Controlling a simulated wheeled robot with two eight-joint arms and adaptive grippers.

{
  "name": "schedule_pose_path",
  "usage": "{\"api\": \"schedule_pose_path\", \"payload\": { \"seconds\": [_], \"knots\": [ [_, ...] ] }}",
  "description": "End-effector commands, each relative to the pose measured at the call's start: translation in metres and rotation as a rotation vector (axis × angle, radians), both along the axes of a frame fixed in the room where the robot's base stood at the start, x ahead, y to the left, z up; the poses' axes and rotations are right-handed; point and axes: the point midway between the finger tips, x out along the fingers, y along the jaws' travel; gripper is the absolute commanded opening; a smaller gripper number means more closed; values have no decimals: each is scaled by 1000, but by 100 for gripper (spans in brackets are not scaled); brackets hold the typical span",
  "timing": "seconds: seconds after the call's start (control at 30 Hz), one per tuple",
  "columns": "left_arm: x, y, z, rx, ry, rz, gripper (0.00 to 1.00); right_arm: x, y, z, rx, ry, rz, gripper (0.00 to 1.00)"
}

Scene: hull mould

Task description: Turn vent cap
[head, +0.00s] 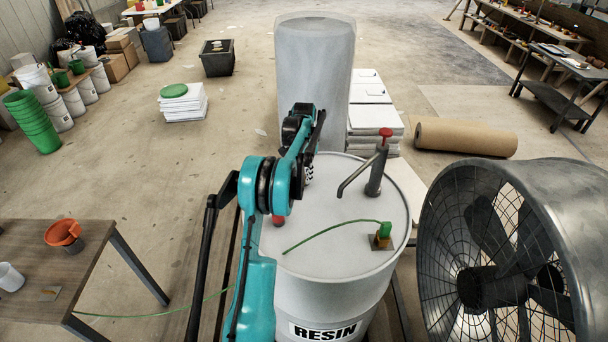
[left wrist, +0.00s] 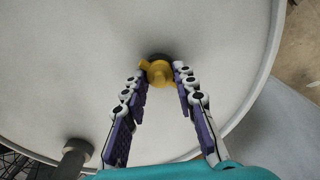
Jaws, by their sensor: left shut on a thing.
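The yellow vent cap (left wrist: 158,73) stands on the top of the white resin drum, in the left wrist view, with a dark base behind it. My left gripper (left wrist: 160,78) has its fingertips on either side of the cap and is shut on it. In the head view my left arm reaches over the drum (head: 330,300), and my left gripper (head: 309,172) is near the far part of the lid. The cap is hidden behind the gripper there. My right gripper is in neither view.
A grey hand pump with a red top (head: 376,170) and bent spout rises from the lid. A green clip (head: 384,230) with a green cable sits at the lid's right. A large fan (head: 500,250) stands close right; a wooden table (head: 60,265) is at left.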

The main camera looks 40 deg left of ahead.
Motion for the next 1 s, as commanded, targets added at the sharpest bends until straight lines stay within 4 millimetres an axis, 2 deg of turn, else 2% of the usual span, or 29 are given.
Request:
{"api": "schedule_pose_path", "payload": {
  "seconds": [0.27, 0.3, 0.37, 0.4, 0.77, 0.87, 1.0],
  "knots": [
    [0, 0, 1, 2, -1, -8, 0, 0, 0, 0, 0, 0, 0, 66],
    [0, 0, 1, 2, -1, -8, 30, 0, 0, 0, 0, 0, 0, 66],
    [0, 0, 0, 2, 0, -7, 46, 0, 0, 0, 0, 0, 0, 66],
    [0, 0, 0, 1, 0, -7, 48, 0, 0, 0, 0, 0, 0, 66],
    [0, 0, 6, 1, 0, -3, 48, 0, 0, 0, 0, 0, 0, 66],
    [0, 0, 19, 1, 0, -3, 48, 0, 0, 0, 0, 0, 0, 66],
    [0, 0, 49, 1, 0, -3, 48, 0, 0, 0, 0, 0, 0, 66]
  ]
}}
